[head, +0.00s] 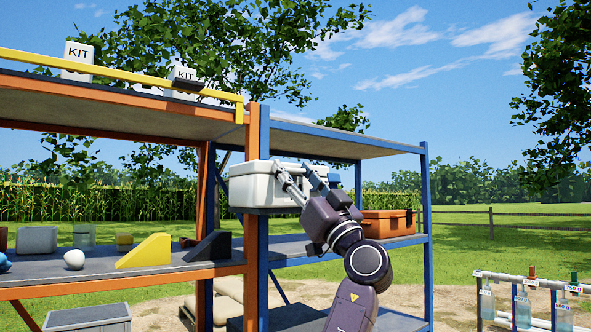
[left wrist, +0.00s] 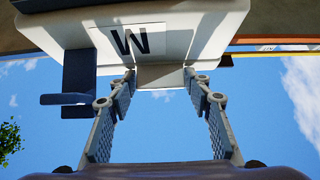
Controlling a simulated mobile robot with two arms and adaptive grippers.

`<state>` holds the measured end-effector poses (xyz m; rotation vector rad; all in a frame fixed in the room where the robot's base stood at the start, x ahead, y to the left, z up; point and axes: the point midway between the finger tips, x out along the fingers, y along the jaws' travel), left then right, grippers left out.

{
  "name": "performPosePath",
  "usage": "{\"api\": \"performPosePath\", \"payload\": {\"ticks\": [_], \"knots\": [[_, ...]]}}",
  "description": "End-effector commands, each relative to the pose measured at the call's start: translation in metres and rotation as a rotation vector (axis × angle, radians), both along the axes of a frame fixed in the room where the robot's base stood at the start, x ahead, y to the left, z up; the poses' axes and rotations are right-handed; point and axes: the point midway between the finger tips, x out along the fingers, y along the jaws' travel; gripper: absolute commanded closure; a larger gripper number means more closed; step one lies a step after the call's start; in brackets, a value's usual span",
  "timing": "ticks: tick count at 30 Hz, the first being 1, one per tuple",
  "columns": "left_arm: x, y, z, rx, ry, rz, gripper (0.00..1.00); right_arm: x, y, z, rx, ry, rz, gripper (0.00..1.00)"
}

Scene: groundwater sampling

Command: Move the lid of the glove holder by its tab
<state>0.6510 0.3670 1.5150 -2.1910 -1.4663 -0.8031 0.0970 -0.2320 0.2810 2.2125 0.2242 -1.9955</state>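My left gripper (head: 293,170) reaches up to the box. In the left wrist view its fingertips (left wrist: 160,80) stand apart, one on each side of the tab; I cannot tell whether they touch it. The box's lid is not clearly distinguishable. My right gripper is not in view.
A blue-grey bracket (left wrist: 78,85) sits close beside the box. A shelf board (head: 335,146) hangs above. An orange case (head: 388,223) stands behind my arm to the right. The orange rack (head: 255,200) with several objects is on the left. Open air lies to the right.

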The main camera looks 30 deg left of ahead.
Motion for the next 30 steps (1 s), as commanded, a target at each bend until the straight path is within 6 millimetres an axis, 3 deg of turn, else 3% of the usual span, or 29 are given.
{"api": "performPosePath", "payload": {"ticks": [4, 14, 30], "knots": [[0.0, 0.0, 0.0, 0.002, 0.001, 0.0, 0.39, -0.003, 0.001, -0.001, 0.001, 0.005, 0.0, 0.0], [-0.002, -0.005, -0.001, 0.007, -0.001, -0.002, 0.39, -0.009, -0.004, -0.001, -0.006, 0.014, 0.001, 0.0], [-0.03, -0.073, -0.067, 0.004, 0.001, -0.002, 0.39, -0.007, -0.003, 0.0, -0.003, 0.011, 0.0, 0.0]]}}
